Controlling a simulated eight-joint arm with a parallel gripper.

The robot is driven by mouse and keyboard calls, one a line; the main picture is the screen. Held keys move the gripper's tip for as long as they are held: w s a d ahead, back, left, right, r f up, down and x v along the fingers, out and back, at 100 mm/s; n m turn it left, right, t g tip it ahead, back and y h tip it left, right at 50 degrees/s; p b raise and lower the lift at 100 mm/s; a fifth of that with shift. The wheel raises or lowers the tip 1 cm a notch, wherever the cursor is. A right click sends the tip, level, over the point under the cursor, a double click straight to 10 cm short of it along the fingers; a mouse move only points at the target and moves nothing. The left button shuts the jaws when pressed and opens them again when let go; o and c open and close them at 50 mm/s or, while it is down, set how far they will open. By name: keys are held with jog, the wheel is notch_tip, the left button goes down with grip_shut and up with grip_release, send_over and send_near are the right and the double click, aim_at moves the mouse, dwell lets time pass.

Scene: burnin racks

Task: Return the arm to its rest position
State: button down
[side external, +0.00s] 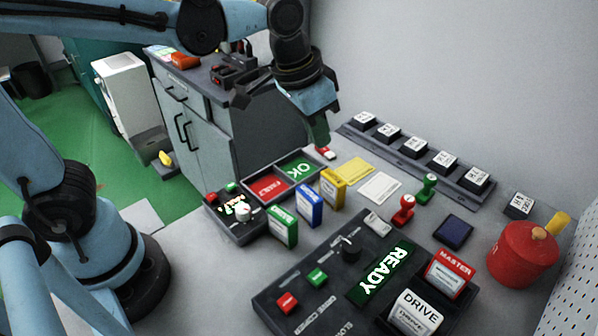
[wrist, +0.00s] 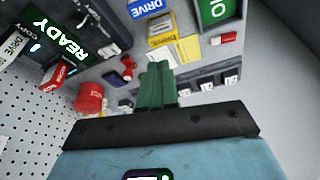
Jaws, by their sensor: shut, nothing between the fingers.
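My arm is blue with dark joints and reaches in from the top left in the side external view. My gripper (side external: 319,138) points down above the back of the table, near the tray with red and green panels. In the wrist view my gripper's green fingers (wrist: 157,85) are together with nothing between them. The fingertips look close to a small red and white object (side external: 325,153) in the side view; I cannot tell the exact height above the table.
A console with a lit READY panel (side external: 381,273) stands at the front. Green, blue and yellow drives (side external: 333,189) stand upright behind it. A rack of several black blocks (side external: 414,149) lies along the wall. A red pot (side external: 522,254) is at the right. A grey cabinet (side external: 207,142) stands behind.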

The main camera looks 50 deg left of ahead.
jog(key=s+a+f+n+t+y, duration=0.1)
jog(key=s+a+f+n+t, duration=0.1)
jog(key=s+a, duration=0.4)
jog(key=a+n+t, duration=0.1)
jog(key=a, duration=0.3)
jog(key=shift+s+f+t, duration=0.25)
jog(key=shift+f+t, duration=0.05)
jog(key=shift+t, duration=0.1)
